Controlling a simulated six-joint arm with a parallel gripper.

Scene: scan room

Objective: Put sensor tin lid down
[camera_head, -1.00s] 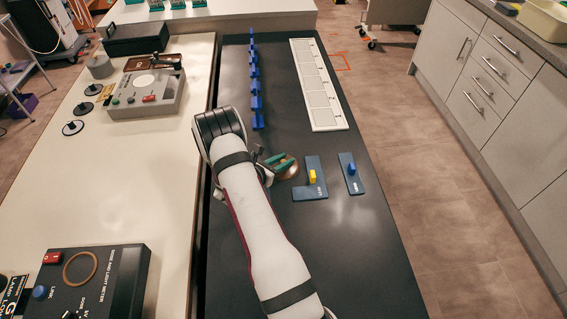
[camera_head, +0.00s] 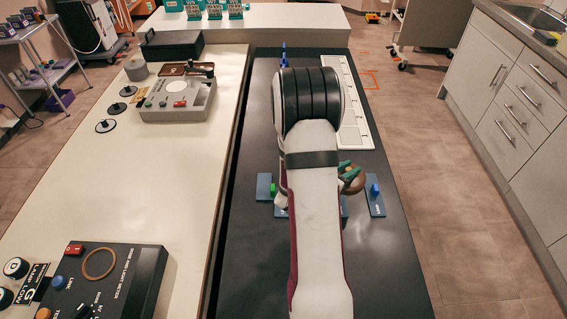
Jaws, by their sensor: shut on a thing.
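The sensor tin lid seems to be the round copper-brown piece (camera_head: 354,183) just right of my forearm, above the dark bench. I cannot tell how high the lid is above the bench. No open tin can be made out.
A long white compartment tray (camera_head: 355,110) lies behind. The dark bench's front right (camera_head: 385,275) is clear.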

